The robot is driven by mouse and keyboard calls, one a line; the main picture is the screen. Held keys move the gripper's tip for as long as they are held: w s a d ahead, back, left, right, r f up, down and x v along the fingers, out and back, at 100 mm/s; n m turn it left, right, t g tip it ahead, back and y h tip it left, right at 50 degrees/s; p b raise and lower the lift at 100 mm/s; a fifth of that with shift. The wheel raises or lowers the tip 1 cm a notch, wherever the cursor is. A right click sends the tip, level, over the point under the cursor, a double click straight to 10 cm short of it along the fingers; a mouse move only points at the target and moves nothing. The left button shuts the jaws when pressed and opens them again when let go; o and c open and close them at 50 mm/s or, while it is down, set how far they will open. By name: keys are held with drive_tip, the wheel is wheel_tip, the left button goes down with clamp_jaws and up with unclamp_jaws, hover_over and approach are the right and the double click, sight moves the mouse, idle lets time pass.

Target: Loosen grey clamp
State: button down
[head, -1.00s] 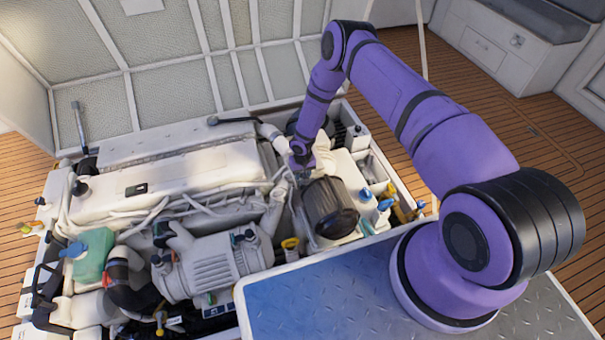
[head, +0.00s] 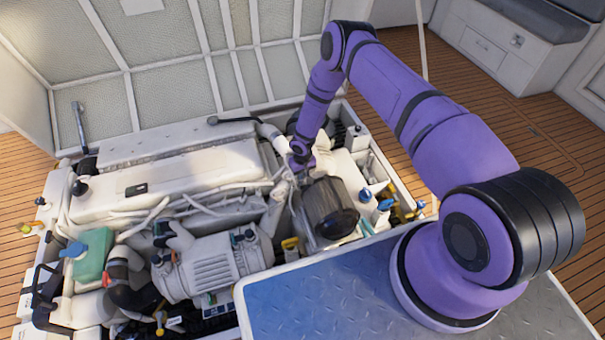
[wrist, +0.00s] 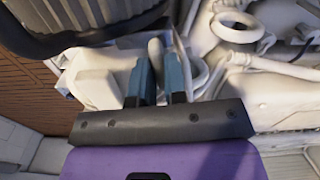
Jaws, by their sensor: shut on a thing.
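My gripper (wrist: 159,68) is at the engine, with its two blue fingers close together in the wrist view. A pale grey, rounded upright piece (wrist: 155,50) stands between the fingers and looks like the handle of the grey clamp. The fingers are shut on it. The clamp's lower part and what it sits on are hidden or too small to tell. In the head view my gripper (head: 299,167) reaches down just left of the dark cylinder, and its fingertips cannot be made out.
The dark ribbed cylinder (head: 329,207) stands close beside my gripper and also fills the top left of the wrist view (wrist: 75,20). White hoses and the white engine cover (head: 165,180) lie to the left. A blue-capped bottle (head: 366,200) stands to the right.

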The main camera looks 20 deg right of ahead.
drive_tip(key=n, duration=1.3)
idle(0.5)
drive_tip(key=c, duration=1.2)
unclamp_jaws()
drive_tip(key=shift+o, duration=0.2)
wheel_tip(320, 180, up, 11)
drive_tip(key=shift+f, duration=0.1)
